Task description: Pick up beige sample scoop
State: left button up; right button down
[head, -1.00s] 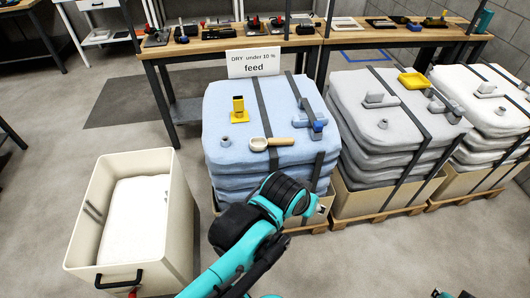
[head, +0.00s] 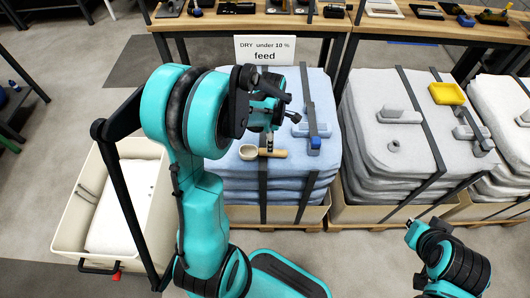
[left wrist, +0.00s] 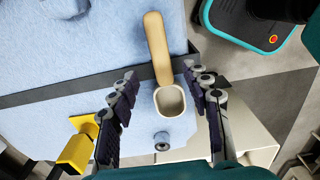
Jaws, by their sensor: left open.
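The beige sample scoop (head: 273,153), with a pale cup and a wooden-coloured handle, lies on the top blue bag (head: 232,182) of the stack. In the left wrist view the scoop (left wrist: 158,50) lies between my fingers, its cup toward the palm and its handle pointing away. My left gripper (left wrist: 160,75) is open above it, with a gap on both sides. In the head view my left gripper (head: 268,133) is above the scoop, partly hidden by my arm. My right arm's end (head: 412,228) is low at the right; its finger state is unclear.
A yellow piece (left wrist: 78,147) and a small grey nozzle (left wrist: 161,141) are close to my left fingers. A cream bin (head: 75,225) stands left; grey bags (head: 385,165) stand right.

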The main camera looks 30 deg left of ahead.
aim_at(264, 153)
pick_arm(q)
notch_tip(264, 153, down, 6)
jog(key=b, duration=0.2)
jog(key=shift+d+b, duration=0.15)
jog(key=shift+b, duration=0.25)
jog(key=shift+r, duration=0.1)
grip_shut()
